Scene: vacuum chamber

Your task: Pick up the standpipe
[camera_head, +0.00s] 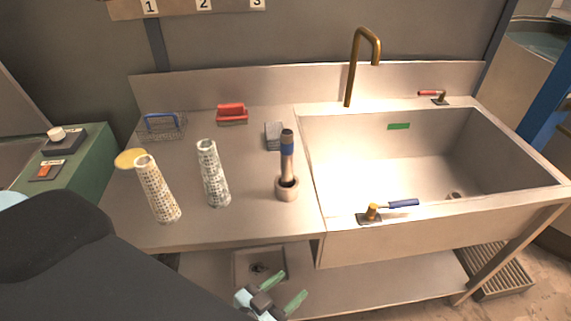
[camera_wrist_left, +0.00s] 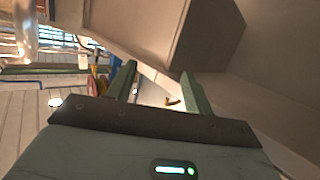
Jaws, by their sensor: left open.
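The standpipe (camera_head: 287,158) seems to be the dark-topped metal tube with a blue band. It stands upright in a round copper-coloured cup (camera_head: 287,190) on the counter, left of the sink. My left gripper (camera_head: 288,286) is open and empty, below and in front of the counter's front edge, well apart from the standpipe. In the left wrist view the gripper (camera_wrist_left: 158,72) shows two green fingers spread, with no standpipe recognisable between them. My right gripper is not in view.
Two perforated cylinders (camera_head: 158,190) (camera_head: 214,175) stand left of the standpipe. A grey block (camera_head: 274,135), red brush (camera_head: 232,114) and wire basket (camera_head: 163,126) lie behind. The sink (camera_head: 420,232) is right, with a brass faucet (camera_head: 350,80) and blue-handled valve (camera_head: 372,213). A shelf (camera_head: 400,280) runs below.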

